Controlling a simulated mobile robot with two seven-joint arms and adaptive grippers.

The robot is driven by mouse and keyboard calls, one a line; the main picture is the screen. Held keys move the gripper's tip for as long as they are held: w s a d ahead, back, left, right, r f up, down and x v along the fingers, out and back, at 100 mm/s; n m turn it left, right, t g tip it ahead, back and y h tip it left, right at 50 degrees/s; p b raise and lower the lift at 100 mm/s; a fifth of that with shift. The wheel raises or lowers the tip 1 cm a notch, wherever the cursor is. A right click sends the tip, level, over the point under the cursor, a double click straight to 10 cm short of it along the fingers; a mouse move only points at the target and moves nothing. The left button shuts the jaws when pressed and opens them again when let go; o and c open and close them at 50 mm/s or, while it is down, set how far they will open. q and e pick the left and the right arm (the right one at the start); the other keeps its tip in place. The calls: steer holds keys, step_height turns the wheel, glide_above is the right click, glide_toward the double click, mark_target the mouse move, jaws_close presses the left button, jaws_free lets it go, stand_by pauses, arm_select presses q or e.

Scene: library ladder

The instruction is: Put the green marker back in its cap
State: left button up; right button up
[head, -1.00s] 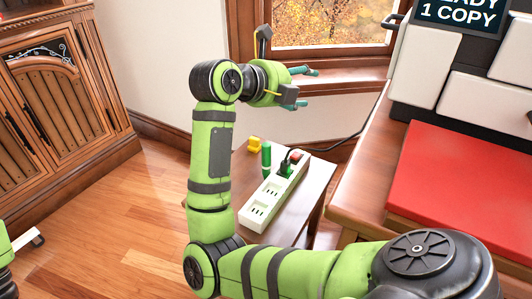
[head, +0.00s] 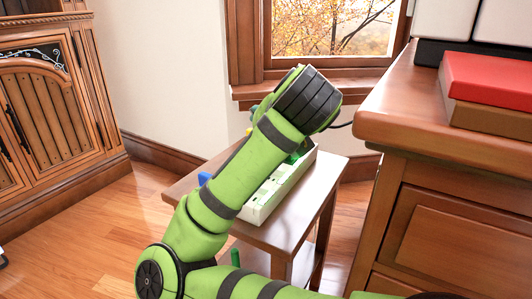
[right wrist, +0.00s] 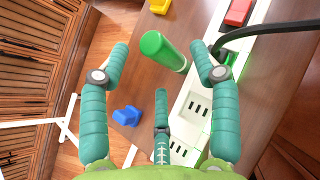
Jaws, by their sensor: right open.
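A green cylinder (right wrist: 165,50) stands on the small wooden side table beside a white power strip, in the right wrist view. I cannot tell whether it is the marker or its cap. My right gripper (right wrist: 160,66) is open around and above it, with teal fingers on different sides and nothing visibly held. In the head view my right arm hides the gripper and most of the cylinder's place. A small green upright piece (head: 235,257) shows low behind my arm; I cannot tell what it is. My left gripper is not in view.
The power strip (head: 265,207) carries a green plug (right wrist: 222,50), a red switch (right wrist: 238,12) and a black cable. A blue piece (right wrist: 127,116) and a yellow piece (right wrist: 160,5) lie on the side table (head: 292,215). A wooden desk (head: 450,125) stands at right.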

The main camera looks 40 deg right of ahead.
steer(key=b+x, duration=0.1)
steer(key=x, duration=0.2)
steer(key=shift+f, duration=0.2)
steer(key=shift+w+d+f+b, duration=0.1)
steer(key=shift+w+d+b, duration=0.05)
steer(key=shift+w+b, duration=0.2)
steer(key=c, duration=1)
steer(key=shift+c, duration=0.5)
